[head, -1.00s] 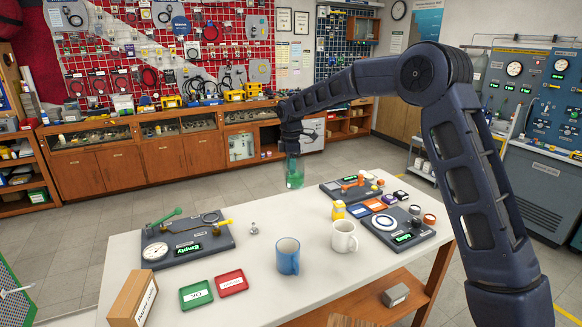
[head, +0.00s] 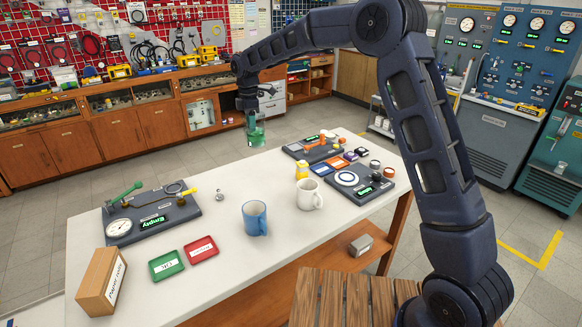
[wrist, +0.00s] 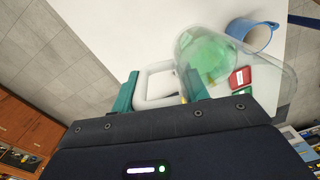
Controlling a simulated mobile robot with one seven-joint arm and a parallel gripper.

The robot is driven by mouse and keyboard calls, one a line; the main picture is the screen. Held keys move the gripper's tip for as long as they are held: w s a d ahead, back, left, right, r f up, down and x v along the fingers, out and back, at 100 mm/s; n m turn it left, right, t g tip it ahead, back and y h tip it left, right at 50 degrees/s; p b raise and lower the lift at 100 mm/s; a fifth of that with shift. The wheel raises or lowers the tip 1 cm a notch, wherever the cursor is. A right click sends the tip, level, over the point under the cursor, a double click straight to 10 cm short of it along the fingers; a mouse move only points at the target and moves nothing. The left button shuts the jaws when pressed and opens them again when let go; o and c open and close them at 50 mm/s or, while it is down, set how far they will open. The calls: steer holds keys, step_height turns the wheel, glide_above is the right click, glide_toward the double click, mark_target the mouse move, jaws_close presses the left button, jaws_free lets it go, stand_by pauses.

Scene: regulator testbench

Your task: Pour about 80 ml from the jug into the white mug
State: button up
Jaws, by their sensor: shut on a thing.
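The clear jug with green liquid (head: 256,134) hangs from my gripper (head: 248,108) above the far edge of the table, roughly upright. In the wrist view the jug (wrist: 215,62) is see-through, and its pale handle (wrist: 157,88) lies between my teal fingers (wrist: 160,92), which are shut on it. The white mug (head: 309,196) stands upright on the table, nearer the camera than the jug and to its right. Its inside is not clear. My gripper is well apart from it. The white mug is not made out in the wrist view.
A blue mug (head: 255,219) stands left of the white one. Green (head: 166,265) and red (head: 201,249) trays lie in front, with a cardboard box (head: 102,282) at left.

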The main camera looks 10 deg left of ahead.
step_height(320, 180, up, 3)
steer(key=shift+f, duration=0.15)
steer(key=shift+w+d+r, duration=0.1)
steer(key=shift+d+r, duration=0.1)
steer(key=w+d, duration=0.3)
steer(key=d, duration=2.7)
step_height(320, 180, down, 21)
steer(key=shift+s+a+r, duration=0.15)
steer(key=shift+s+a, duration=0.05)
steer(key=shift+s, duration=0.05)
steer(key=shift+s+a, duration=0.1)
